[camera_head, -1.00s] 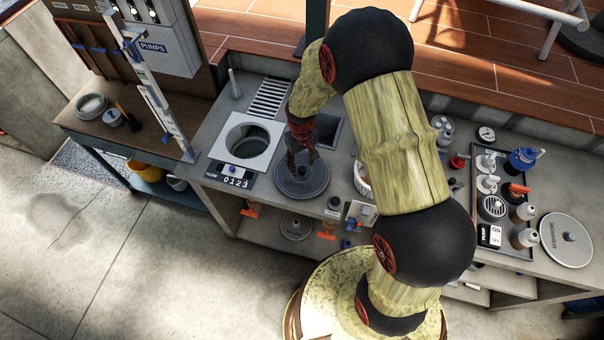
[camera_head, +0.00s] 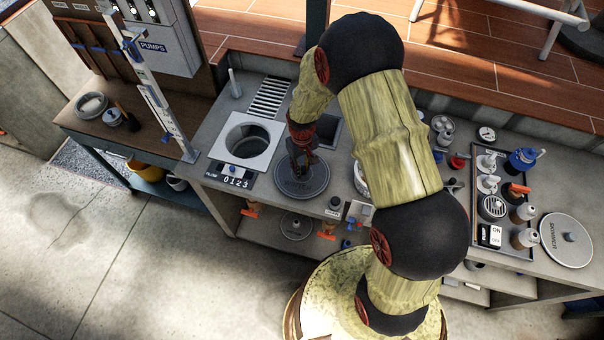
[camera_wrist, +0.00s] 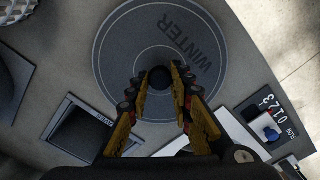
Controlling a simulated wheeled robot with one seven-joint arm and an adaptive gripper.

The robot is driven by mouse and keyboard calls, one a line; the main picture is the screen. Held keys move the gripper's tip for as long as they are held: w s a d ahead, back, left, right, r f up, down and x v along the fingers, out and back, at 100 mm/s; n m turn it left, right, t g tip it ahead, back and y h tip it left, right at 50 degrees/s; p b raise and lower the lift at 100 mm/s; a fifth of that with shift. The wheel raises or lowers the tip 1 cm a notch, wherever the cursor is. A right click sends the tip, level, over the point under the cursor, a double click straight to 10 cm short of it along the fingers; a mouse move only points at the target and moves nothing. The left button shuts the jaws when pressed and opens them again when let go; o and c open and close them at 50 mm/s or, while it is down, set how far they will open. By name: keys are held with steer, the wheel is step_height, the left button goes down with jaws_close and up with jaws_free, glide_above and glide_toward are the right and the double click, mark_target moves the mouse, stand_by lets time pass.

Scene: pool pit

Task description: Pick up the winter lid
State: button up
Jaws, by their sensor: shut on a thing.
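The winter lid (camera_head: 302,187) is a round dark grey disc with a knob in its middle. It lies flat on the grey counter (camera_head: 222,122), right of the square skimmer opening. In the wrist view the winter lid (camera_wrist: 128,62) shows the word WINTER and ring lines, with the dark knob (camera_wrist: 161,77) at its centre. My gripper (camera_head: 302,168) is over the lid's middle. In the wrist view my gripper (camera_wrist: 163,80) has its fingers on both sides of the knob, shut on it. The lid appears to rest on the counter.
The square-framed round opening (camera_head: 246,141) and a slotted grate (camera_head: 269,98) are to the left. A tray (camera_head: 480,250) of bottles and a SKIMMER lid (camera_head: 567,240) are on the right. Another lid (camera_head: 296,227) lies on the shelf below.

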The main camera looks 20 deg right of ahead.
jaws_close()
stand_by(0.5)
steer(key=shift+r, duration=0.4)
step_height(320, 180, up, 2)
steer(key=shift+w+r, duration=0.1)
steer(key=s+d+r, duration=0.1)
steer(key=s+r, duration=0.9)
steer(key=s, duration=0.4)
steer(key=shift+d, duration=0.3)
steer(key=shift+s+f, duration=0.1)
